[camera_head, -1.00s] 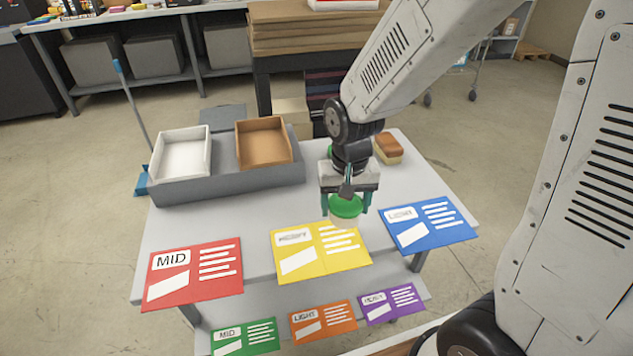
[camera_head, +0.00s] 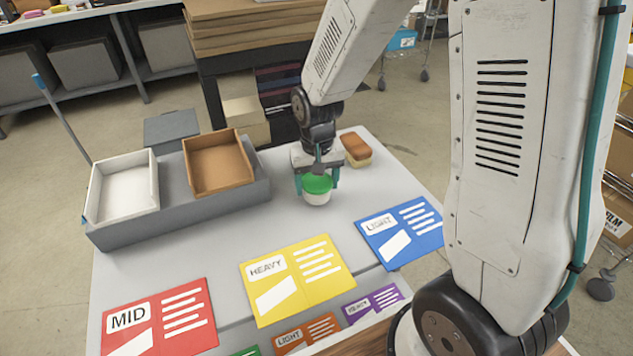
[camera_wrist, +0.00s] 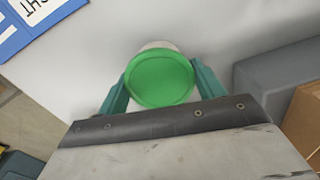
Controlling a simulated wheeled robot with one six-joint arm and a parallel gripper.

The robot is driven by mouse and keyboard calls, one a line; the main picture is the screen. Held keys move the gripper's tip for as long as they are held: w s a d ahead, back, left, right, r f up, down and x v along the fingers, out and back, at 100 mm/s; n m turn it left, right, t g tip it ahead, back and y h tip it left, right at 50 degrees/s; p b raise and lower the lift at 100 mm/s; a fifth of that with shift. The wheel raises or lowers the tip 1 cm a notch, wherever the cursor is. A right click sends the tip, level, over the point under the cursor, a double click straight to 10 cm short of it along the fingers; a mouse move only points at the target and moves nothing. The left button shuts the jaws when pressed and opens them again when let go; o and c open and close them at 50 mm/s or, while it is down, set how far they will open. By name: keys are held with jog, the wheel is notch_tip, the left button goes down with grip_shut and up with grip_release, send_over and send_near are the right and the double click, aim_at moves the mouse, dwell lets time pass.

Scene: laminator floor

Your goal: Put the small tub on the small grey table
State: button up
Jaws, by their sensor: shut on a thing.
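The small tub (camera_head: 317,189) is white with a green lid. My gripper (camera_head: 317,183) is shut on it, with a teal finger on each side. In the wrist view the tub's green lid (camera_wrist: 160,78) sits between the two fingers (camera_wrist: 160,86). The small grey table (camera_head: 215,243) is under the tub in the head view. I cannot tell whether the tub's base touches the tabletop or is slightly above it.
A grey holder (camera_head: 180,218) with a white tray (camera_head: 125,190) and a brown tray (camera_head: 217,163) stands left. A brown-topped block (camera_head: 356,149) is just behind my gripper. Red (camera_head: 160,319), yellow (camera_head: 297,279) and blue (camera_head: 401,231) cards lie along the front. Bare tabletop lies between.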

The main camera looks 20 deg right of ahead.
aim_at(317, 181)
jog(key=shift+f, duration=0.75)
jog(key=o, duration=1)
jog(key=shift+a+f, duration=0.1)
notch_tip(317, 181, up, 12)
jog(key=s+d+r, duration=0.1)
jog(key=s+r, duration=0.2)
jog(key=s, duration=0.4)
jog(key=s+d+r+n, duration=0.1)
jog(key=s+r, duration=0.3)
jog(key=s, duration=0.4)
jog(key=s+d+r+t, duration=0.1)
jog(key=s+r, duration=0.3)
jog(key=s, duration=0.4)
jog(key=shift+r+n, duration=0.2)
jog(key=shift+n, duration=0.2)
